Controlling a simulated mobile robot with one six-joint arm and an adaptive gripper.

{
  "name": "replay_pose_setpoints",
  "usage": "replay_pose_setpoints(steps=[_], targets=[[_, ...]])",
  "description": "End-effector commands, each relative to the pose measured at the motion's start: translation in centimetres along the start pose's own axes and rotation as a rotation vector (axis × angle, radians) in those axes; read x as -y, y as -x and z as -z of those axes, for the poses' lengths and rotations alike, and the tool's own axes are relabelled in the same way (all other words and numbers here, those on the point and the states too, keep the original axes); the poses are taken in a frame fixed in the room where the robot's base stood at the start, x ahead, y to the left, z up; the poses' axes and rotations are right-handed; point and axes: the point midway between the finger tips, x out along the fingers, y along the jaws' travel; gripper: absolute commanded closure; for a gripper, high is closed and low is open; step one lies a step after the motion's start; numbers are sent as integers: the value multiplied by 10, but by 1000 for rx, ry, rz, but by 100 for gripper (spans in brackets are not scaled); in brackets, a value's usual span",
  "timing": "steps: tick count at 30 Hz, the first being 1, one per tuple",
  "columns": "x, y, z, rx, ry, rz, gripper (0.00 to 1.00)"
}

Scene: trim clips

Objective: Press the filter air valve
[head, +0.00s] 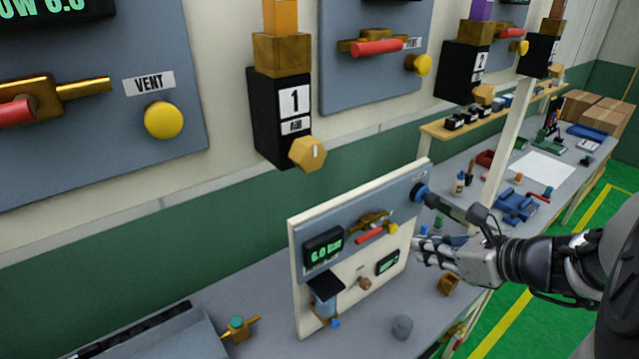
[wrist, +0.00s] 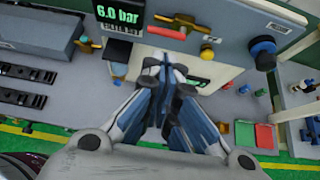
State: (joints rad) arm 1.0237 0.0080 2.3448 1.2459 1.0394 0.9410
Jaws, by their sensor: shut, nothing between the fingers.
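A white and blue-grey panel (head: 306,279) stands on the bench. It carries a "6.0 bar" display (head: 323,247), a red-handled brass valve (head: 370,235), a yellow knob (head: 392,228) and a blue knob (head: 420,192) at its right end. A clear bowl with a blue base (head: 325,307) hangs at its lower left. No readable label shows which part is the filter air valve. My gripper (head: 420,251) is shut and empty by the panel's right edge. In the wrist view my gripper (wrist: 170,72) points at the panel's lower middle, below the red handle (wrist: 167,33), and hides part of it.
Loose parts, including a blue vise (head: 515,205), lie farther right.

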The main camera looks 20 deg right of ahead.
Motion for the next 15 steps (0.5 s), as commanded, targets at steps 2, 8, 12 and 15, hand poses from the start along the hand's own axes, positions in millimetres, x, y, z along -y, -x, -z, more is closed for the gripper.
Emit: replay_pose_setpoints(steps=[2,8,12,15], targets=[[0,0,0,0,0,0,100],[0,-2,1,-2,2,-1,100],[-1,-13,1,-3,4,-5,100],[-2,-30,2,-4,3,-8,100]])
